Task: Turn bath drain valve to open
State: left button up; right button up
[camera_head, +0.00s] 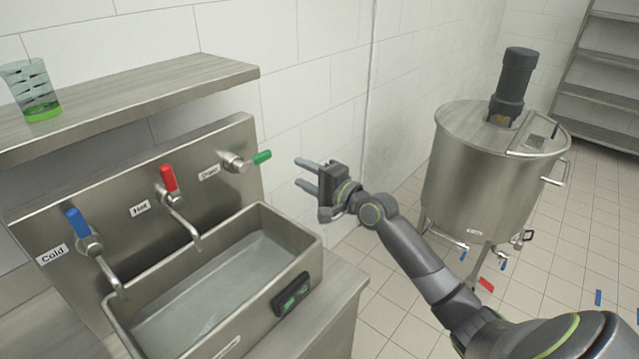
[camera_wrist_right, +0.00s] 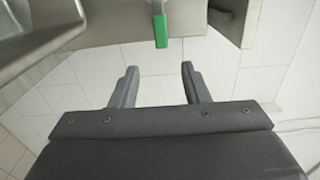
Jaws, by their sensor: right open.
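The drain valve (camera_head: 232,162) sits at the right end of the steel back panel, beside a small label. Its green handle (camera_head: 262,157) sticks out to the right, toward my right gripper. My right gripper (camera_head: 302,174) is open and empty, a short gap to the right of the handle, with its fingers pointing left at it. In the right wrist view, the green handle (camera_wrist_right: 160,30) shows ahead of the two parted fingers (camera_wrist_right: 157,80), roughly between their lines and not touched. My left gripper is not in view.
The steel bath (camera_head: 313,259) lies below the panel, with a red-handled hot tap (camera_head: 168,178) and a blue-handled cold tap (camera_head: 77,222). A shelf (camera_head: 190,80) holding a glass (camera_head: 32,92) hangs above. A steel tank (camera_head: 478,185) stands at right.

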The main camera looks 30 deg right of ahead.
jog(key=shift+v, duration=2.1)
